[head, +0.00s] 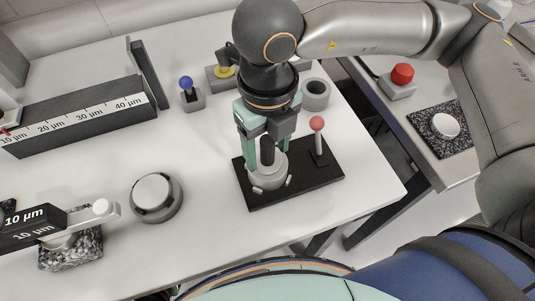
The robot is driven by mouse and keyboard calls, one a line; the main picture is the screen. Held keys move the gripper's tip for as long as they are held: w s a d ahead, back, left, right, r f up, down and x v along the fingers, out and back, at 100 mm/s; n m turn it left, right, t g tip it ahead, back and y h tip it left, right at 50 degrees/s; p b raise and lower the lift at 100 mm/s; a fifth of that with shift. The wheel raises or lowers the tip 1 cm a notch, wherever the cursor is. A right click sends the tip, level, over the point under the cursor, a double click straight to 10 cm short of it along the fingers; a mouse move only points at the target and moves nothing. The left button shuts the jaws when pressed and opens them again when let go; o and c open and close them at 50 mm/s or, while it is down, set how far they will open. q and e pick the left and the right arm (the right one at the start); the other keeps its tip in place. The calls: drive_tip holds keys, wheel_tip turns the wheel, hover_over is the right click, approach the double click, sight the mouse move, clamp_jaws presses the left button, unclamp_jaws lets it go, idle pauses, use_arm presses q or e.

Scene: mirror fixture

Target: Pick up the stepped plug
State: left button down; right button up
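The stepped plug (268,174) appears to be the light grey round piece with a narrower upright top, standing on a black base plate (300,179). My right gripper (265,158) points down over it from above. Its two green fingers stand apart, one on each side of the narrow top, with a gap showing between. The fingertips come down to about the wider lower part; whether they touch it I cannot tell. My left gripper is not in view.
A lever with a red ball (317,124) stands on the same plate, right of my fingers. A grey ring (315,95) and a blue-knobbed switch (187,83) stand behind. A round dial (156,197) sits left. A red button (402,74) is on the right table.

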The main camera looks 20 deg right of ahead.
clamp_jaws()
idle(0.3)
drive_tip(key=shift+r, duration=0.2)
